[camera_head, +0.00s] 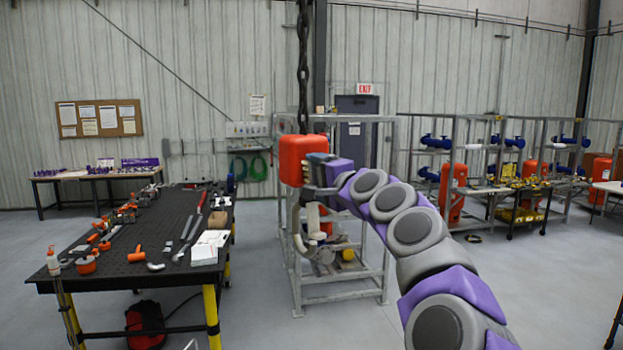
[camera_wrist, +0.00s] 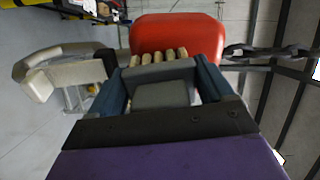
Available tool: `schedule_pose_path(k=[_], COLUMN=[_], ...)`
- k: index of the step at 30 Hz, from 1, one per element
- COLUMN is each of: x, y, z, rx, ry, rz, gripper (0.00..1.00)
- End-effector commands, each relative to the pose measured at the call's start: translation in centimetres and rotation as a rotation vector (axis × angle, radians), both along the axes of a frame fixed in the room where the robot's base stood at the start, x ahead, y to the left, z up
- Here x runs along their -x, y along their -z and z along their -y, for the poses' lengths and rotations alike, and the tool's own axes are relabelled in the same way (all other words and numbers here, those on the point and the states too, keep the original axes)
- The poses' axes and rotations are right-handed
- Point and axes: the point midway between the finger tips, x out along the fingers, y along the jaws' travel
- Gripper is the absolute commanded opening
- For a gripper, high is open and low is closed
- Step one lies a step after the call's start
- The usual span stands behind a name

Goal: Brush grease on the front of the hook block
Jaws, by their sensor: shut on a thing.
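The red hook block (camera_head: 291,160) hangs from a dark chain in the head view, with a pale hook (camera_head: 297,232) below it. In the wrist view the hook block (camera_wrist: 180,35) fills the top middle, and the hook (camera_wrist: 62,72) lies to the left. My gripper (camera_head: 313,172) is at the block's right side in the head view. In the wrist view my gripper (camera_wrist: 160,88) is shut on a grey brush (camera_wrist: 158,72) with tan bristles (camera_wrist: 157,56). The bristles overlap the block's lower edge; I cannot tell whether they touch it. Grease is not discernible.
A black workbench (camera_head: 120,225) with tools, a bottle (camera_head: 53,262) and a white box (camera_head: 204,254) stands at left. A grey metal frame (camera_head: 340,304) stands behind the block. Racks with blue and red parts line the right. Open floor lies between bench and frame.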

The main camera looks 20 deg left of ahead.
Motion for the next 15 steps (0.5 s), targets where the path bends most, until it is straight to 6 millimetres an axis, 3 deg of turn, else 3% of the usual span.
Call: schedule_pose_path(k=[15], x=[-1.8], y=[0.0], z=[1.3], rx=[0.001], ry=[0.0], rz=[0.001], gripper=[0.57])
